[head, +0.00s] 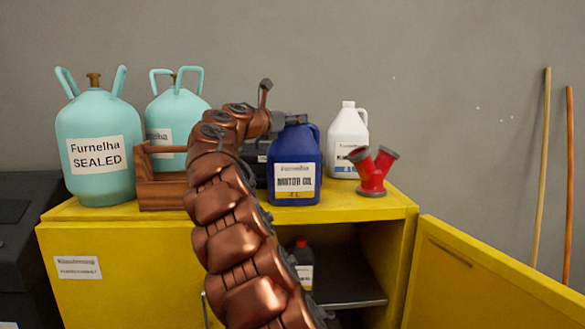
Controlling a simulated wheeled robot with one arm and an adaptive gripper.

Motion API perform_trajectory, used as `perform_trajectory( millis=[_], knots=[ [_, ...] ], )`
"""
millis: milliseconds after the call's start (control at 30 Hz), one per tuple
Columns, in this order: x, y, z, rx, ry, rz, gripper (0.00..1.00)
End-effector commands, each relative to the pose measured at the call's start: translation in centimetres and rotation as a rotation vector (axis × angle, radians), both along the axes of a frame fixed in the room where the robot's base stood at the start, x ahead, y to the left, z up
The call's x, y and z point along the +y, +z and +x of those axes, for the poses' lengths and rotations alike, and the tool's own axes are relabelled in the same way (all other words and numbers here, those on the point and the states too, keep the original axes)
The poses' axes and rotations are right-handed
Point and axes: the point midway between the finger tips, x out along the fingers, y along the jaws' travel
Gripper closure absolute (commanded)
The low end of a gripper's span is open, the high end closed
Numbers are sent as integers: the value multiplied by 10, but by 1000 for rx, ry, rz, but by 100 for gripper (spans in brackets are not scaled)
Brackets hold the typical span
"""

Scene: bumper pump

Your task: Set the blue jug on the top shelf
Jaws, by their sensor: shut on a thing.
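The blue jug (294,160), with a white motor oil label, is upright at the cabinet's top surface (340,207), near its front edge. I cannot tell whether its base touches the yellow top or hangs just above it. My gripper (291,119) is shut on the jug's upper part, at its cap or neck; the fingertips are small and partly hidden. The yellow cabinet is open at its right side, showing an inner shelf (350,303) with a dark bottle with a red cap (302,262), partly hidden by my arm.
Left on top stand two teal gas cylinders (95,150) (178,108) and a wooden box (160,188). A white jug (348,138) and a red pipe fitting (373,170) are close right of the blue jug. The open cabinet door (480,275) extends right. Two poles (541,165) lean on the wall.

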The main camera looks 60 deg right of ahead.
Motion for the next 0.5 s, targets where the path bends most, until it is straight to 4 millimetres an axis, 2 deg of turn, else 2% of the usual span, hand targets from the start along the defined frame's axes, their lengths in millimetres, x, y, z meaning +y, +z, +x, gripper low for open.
perform_trajectory(
  millis=[233,500],
  knots=[
    [0,5,0,-2,1,-2,100],
    [1,23,1,-4,4,-6,100]
  ],
)
